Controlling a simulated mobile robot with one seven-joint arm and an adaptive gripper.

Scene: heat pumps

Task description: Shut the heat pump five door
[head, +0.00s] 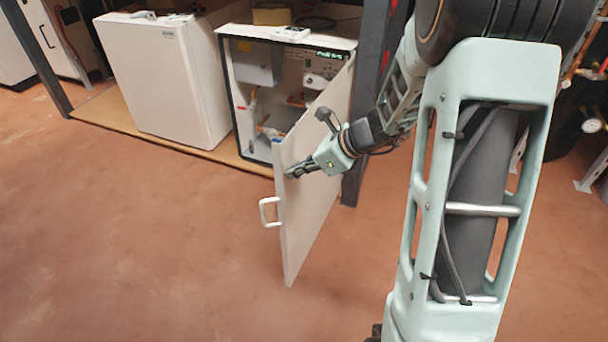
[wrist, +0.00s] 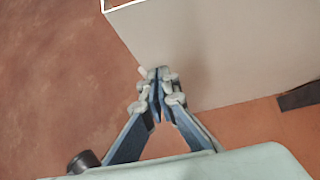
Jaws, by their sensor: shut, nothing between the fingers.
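The open heat pump door (head: 305,205) is a white panel swung out toward me from the right side of its cabinet (head: 297,38). A white handle (head: 268,212) sits near its free left edge. My gripper (head: 288,174) is shut and empty, in front of the door's outer face near its upper left edge. In the wrist view the shut fingertips (wrist: 157,75) overlap the near edge of the pale door panel (wrist: 225,50). I cannot tell whether they touch it. Inside the cabinet, pipes, a grey box and a lit display show.
A closed white unit (head: 165,85) stands left of the open cabinet on a wooden base board (head: 165,143). A dark upright post (head: 358,165) stands right of the cabinet, behind my arm. The reddish floor (head: 130,250) in front is clear.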

